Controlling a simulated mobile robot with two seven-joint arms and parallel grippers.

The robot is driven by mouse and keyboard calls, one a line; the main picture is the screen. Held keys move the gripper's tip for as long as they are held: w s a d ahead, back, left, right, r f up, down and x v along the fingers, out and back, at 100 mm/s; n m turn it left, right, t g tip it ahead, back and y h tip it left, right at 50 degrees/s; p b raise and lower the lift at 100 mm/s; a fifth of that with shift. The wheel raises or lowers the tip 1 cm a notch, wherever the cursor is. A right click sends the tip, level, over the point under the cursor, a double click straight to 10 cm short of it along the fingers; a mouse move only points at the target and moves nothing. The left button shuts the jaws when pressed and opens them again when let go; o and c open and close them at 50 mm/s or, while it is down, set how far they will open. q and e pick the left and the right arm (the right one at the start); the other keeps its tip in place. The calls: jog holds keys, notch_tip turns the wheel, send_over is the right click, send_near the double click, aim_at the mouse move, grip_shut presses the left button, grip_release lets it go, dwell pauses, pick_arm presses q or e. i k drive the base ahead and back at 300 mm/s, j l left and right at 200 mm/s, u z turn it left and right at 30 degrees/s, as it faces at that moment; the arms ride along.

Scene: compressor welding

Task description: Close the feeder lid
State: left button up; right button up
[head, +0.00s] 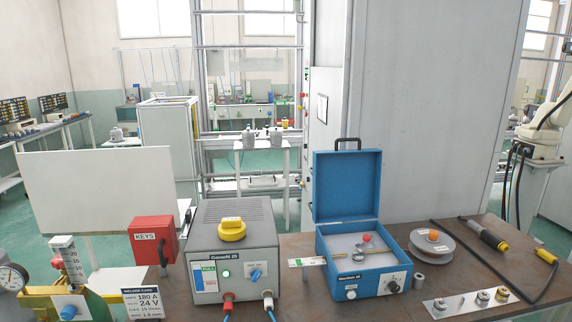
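The feeder (330,275) is a blue box on the brown workbench, right of the grey power unit. Its blue lid (346,184) stands open, upright at the back edge, with a dark handle (347,141) on top. Inside the box a light plate (345,247) shows, with an orange-red knob (366,238) on it. The front carries a white button and a black dial. Neither of my grippers is in view.
The grey power unit (233,250) with a yellow knob stands left of the feeder. A grey spool (432,246), a torch with a cable (485,235) and a metal plate with fittings (466,303) lie to the right. A red key box (153,240) is at left.

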aim_at(346, 186)
jog(key=z, duration=1.05)
jog(key=i+z, duration=0.25)
jog(key=i, duration=0.2)
jog(key=i+z, duration=0.25)
jog(key=i, duration=0.25)
